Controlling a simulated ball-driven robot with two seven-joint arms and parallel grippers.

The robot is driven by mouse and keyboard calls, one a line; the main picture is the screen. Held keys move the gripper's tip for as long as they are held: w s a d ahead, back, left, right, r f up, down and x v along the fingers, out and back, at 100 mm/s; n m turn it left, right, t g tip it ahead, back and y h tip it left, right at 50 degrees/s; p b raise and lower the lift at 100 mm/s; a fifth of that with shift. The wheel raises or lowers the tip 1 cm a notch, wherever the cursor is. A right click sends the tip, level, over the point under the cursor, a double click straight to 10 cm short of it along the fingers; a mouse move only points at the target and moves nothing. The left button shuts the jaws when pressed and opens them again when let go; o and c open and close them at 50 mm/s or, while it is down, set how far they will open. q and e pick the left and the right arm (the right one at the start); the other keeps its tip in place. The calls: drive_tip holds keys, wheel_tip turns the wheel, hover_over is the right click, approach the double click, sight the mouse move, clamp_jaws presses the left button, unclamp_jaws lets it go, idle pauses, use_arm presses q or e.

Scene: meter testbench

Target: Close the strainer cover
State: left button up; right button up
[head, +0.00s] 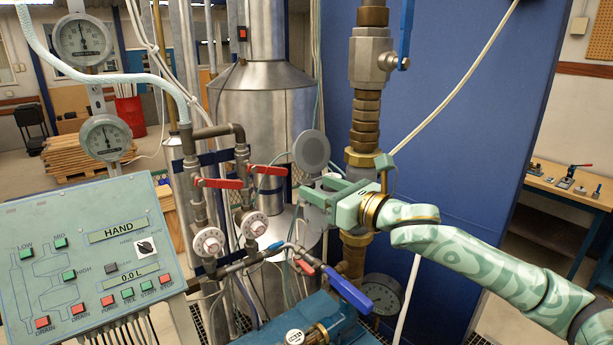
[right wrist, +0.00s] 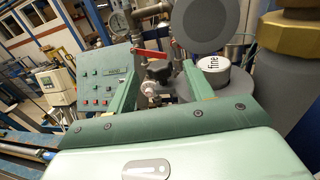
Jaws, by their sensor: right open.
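The strainer cover is a round grey disc (head: 311,151) that stands raised, tilted up behind my right gripper in the head view. In the right wrist view the cover (right wrist: 190,24) shows large at the top, beyond the fingertips. A white round piece marked "fine" (right wrist: 213,68) sits in the grey strainer body (right wrist: 236,104), to the right of my right finger. My right gripper (head: 318,187) is open with nothing seen between its fingers; it also shows in the right wrist view (right wrist: 160,66). It is just below the cover in the head view; I cannot tell whether they touch. My left gripper is not in view.
A brass and steel pipe (head: 366,105) rises right of the strainer, close to my right gripper. Red-handled valves (head: 218,183) are to the left. A control panel (head: 90,262) stands at lower left. A blue-handled valve (head: 349,294) lies below the gripper.

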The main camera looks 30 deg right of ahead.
sight(313, 185)
drive_tip(key=p+x, duration=0.1)
drive_tip(key=x, duration=0.3)
drive_tip(key=shift+r, duration=0.1)
drive_tip(key=shift+w+a, duration=0.2)
drive_tip(key=shift+w, duration=0.05)
clamp_jaws()
drive_tip(key=shift+p, duration=0.4)
unclamp_jaws()
drive_tip(key=shift+s+d, duration=0.1)
